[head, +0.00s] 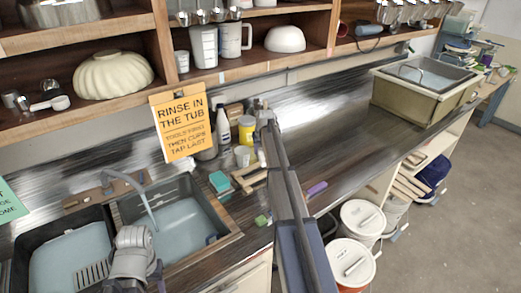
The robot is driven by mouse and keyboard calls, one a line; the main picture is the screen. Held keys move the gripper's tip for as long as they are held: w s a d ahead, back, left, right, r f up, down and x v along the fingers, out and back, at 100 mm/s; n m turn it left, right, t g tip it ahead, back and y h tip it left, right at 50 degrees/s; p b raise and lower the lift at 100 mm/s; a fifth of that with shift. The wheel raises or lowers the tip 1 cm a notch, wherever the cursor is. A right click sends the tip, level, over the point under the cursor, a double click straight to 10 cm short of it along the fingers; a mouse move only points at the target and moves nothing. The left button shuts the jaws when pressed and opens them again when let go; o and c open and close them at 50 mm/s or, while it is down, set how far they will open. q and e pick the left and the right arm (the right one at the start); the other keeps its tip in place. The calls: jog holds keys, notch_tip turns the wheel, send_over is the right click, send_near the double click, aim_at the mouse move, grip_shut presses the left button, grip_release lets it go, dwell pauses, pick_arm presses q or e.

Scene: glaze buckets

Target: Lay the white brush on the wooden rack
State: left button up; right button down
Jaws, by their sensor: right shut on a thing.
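The small wooden rack (247,180) lies on the dark counter just right of the sink. My right arm reaches up across the picture, and its gripper (266,118) is over the back of the counter, behind the rack. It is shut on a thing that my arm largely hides. A narrow pale piece below it, beside the rack, looks like part of the white brush (261,156); I cannot tell whether it touches the rack. My left arm's wrist (135,245) is over the sink at the lower left; its fingertips are not clear.
A double sink (182,225) with water is at the left. A teal sponge (220,182), a white cup (242,156), a yellow jar (247,128) and a white bottle (223,128) stand near the rack. A purple block (317,189) lies right of my arm. The counter farther right is clear up to a tub (400,98).

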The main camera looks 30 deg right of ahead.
aim_at(262, 155)
jog(key=shift+f, duration=0.15)
notch_tip(262, 155, down, 6)
jog(key=b, duration=0.6)
jog(key=shift+f+b, duration=0.25)
jog(key=shift+b, duration=0.1)
jog(key=shift+f+b, duration=0.55)
jog(key=shift+c, duration=2.3)
grip_release()
jog(key=shift+s+r, duration=0.1)
jog(key=shift+r, duration=0.05)
jog(key=p+v, duration=0.7)
jog(key=shift+s+a+r, duration=0.1)
jog(key=shift+r, duration=0.15)
